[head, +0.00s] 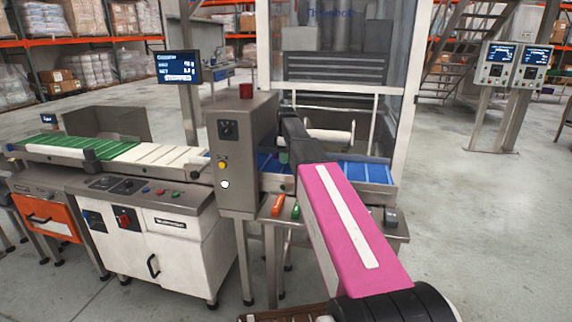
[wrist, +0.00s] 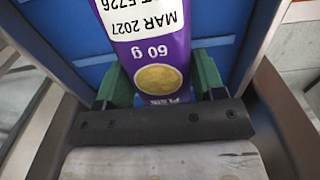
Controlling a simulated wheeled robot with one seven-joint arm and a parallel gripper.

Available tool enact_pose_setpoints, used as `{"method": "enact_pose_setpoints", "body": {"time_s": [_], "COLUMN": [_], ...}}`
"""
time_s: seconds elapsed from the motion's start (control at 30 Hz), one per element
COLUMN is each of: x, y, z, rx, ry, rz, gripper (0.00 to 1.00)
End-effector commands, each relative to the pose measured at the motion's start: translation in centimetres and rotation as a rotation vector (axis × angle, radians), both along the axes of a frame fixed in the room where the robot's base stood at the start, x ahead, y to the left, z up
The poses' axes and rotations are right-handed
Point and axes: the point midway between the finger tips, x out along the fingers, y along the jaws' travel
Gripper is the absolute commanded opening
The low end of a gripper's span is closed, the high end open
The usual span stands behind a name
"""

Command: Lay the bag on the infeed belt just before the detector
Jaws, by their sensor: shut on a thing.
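In the head view, the blue infeed belt (head: 371,173) runs right of the grey detector housing (head: 240,188). My gripper is over this belt, close to the housing's right side. My arm hides much of it, and the bag cannot be made out there.
White belt (head: 168,155) and green belt (head: 97,147) sections lie left of the detector. A clear-panelled guard (head: 318,45) stands behind the blue belt. Red (head: 278,205) and green (head: 296,211) items sit on its front frame.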

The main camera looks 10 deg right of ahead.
Motion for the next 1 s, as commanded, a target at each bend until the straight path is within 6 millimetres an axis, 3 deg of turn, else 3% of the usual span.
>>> {"method": "enact_pose_setpoints", "body": {"time_s": [0.3,0.67,0.7,0.77,1.0], "x": [0.0,0.0,0.0,0.0,0.0], "y": [0.0,0.0,0.0,0.0,0.0], "z": [-3.5,-3.8,-3.9,-3.8,-3.8], "rx": [0.0,0.0,0.0,0.0,0.0], "ry": [0.0,0.0,0.0,0.0,0.0], "rz": [-0.001,-0.001,-0.001,-0.001,-0.001], "gripper": [0.39,0.39,0.69,0.88,0.88]}}
